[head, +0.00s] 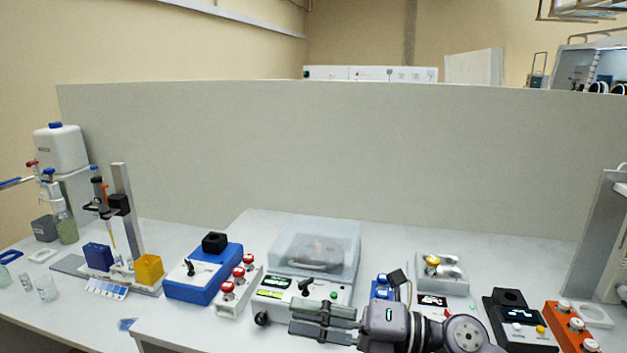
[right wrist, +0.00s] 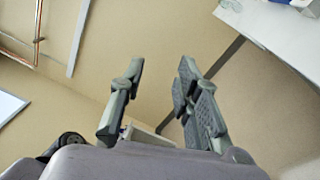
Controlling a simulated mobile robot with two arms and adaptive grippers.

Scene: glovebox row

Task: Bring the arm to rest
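My right gripper (head: 292,319) is in the lower middle of the head view, pointing left, in front of the bench equipment. Its grey fingers are parted with nothing between them. In the right wrist view, the same gripper (right wrist: 160,70) shows two separated fingers against a beige wall, and no object is held. My left gripper is not in view.
Behind my right gripper stands a device with a clear lid (head: 315,240) on the white bench. A blue device (head: 204,280) and red-capped bottles (head: 228,290) are to its left. A black device (head: 517,325) and an orange rack (head: 567,325) are right. A tall partition (head: 340,150) closes the back.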

